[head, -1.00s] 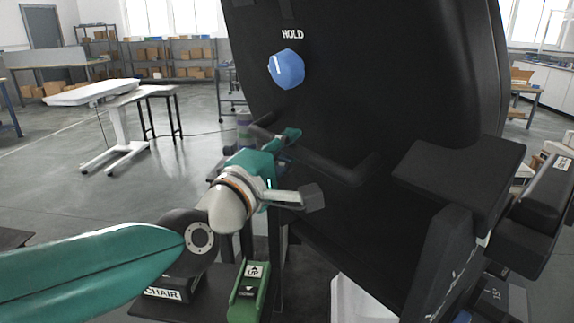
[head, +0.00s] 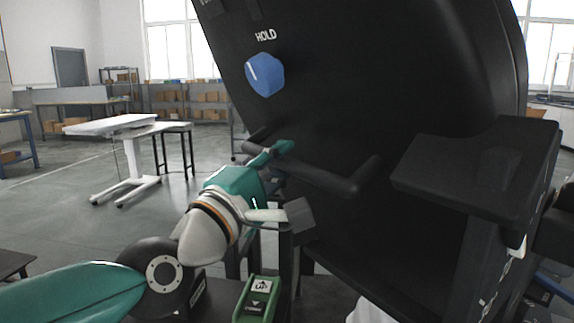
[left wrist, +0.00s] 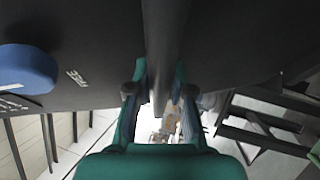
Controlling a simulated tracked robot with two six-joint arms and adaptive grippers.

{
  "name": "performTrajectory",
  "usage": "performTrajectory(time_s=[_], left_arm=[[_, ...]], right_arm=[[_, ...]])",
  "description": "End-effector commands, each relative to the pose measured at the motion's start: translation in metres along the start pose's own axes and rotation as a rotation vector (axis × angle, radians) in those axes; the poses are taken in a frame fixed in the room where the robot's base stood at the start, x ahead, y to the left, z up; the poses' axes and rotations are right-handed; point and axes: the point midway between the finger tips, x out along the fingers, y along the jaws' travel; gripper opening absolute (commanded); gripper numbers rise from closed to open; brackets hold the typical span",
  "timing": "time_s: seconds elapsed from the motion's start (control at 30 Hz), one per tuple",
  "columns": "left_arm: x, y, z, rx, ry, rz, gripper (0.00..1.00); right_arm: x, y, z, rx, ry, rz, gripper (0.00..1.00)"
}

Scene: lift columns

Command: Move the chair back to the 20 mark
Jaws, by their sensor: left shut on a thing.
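The large black chair back (head: 420,80) fills the right half of the head view, leaning. A blue knob (head: 265,74) on it sits by the word HOLD; in the left wrist view the knob (left wrist: 25,68) is at the left by the word FREE. A black handle bar (head: 325,181) sticks out from the back. My left gripper (head: 272,158) is shut on this bar; in the left wrist view the bar (left wrist: 160,35) runs between its fingers. Small white marks (head: 497,288) show low on the chair's side, too small to read. My right gripper is not in view.
A black armrest-like pad (head: 475,170) juts out at the right. A green pedal (head: 257,300) with an UP label stands low in front. A white table (head: 125,130) and shelves (head: 185,105) are farther back left, with open floor (head: 70,215) between.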

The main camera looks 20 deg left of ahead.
Motion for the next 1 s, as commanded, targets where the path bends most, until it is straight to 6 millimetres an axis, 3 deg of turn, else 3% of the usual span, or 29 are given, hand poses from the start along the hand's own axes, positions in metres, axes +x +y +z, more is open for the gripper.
performTrajectory(time_s=[0.03, 0.2, 0.57, 0.77, 1.0], left_arm=[[0.001, -0.005, 0.002, 0.000, -0.004, -0.012, 0.23], [0.001, -0.003, 0.002, 0.000, -0.004, -0.008, 0.47], [-0.003, 0.000, 0.001, -0.001, -0.002, -0.001, 0.47], [-0.027, 0.000, 0.001, -0.002, -0.002, 0.000, 0.47], [-0.075, 0.000, 0.001, -0.002, -0.004, 0.001, 0.47]], right_arm=[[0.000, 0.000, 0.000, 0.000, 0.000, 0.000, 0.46], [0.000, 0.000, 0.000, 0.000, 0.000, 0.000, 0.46], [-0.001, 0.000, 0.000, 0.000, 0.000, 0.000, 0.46], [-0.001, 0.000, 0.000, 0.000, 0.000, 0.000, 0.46], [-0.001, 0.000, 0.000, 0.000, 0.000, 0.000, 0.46]])
